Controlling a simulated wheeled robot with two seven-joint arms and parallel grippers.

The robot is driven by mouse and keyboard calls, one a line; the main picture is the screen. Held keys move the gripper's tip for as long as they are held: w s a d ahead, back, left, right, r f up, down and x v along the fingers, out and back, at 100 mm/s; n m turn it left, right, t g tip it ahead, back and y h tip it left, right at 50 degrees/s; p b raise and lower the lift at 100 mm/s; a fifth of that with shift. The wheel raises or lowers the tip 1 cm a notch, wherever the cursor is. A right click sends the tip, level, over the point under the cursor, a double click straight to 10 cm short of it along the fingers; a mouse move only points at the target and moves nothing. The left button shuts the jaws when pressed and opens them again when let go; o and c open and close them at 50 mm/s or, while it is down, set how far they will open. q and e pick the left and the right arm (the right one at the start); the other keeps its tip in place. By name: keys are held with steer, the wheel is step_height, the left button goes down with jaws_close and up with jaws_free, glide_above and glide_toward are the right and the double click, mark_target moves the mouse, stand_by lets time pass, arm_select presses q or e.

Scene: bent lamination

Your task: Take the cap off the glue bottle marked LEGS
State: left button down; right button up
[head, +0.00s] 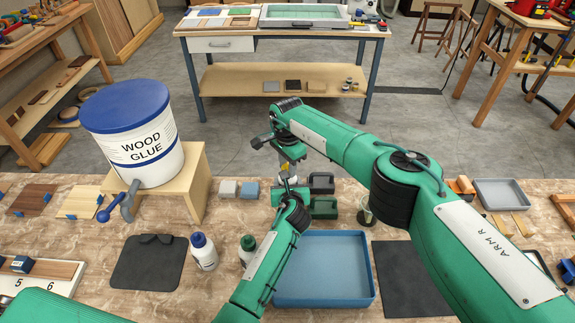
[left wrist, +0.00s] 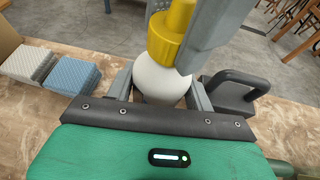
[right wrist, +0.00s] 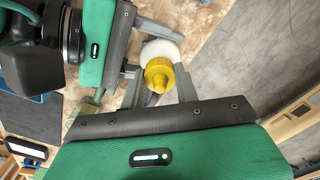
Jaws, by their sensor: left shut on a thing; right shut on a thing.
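A white bottle (left wrist: 158,84) with a rounded body stands in the jaws of my left gripper (left wrist: 160,92), which is shut on it. A yellow cap (left wrist: 172,32) sits at the bottle's top, and my right gripper is shut on it from above. In the right wrist view the cap (right wrist: 159,74) lies between my right gripper's fingers (right wrist: 160,84), with the white bottle top (right wrist: 162,48) just beyond. I cannot tell whether the cap is still seated on the neck. No label on this bottle is readable. In the head view my arms mostly hide it.
A blue-capped bottle (head: 203,253) and a green-capped bottle (head: 247,250) stand left of a blue tray (head: 322,292). A large wood glue tub (head: 140,140) stands on a wooden stand at the left.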

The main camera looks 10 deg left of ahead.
steer(key=shift+n, duration=0.5)
steer(key=shift+r, duration=0.15)
steer(key=shift+r, duration=1)
steer(key=shift+r, duration=2)
arm_select(q)
steer(key=shift+c, duration=2.4)
jaws_free()
steer(key=shift+s, duration=0.1)
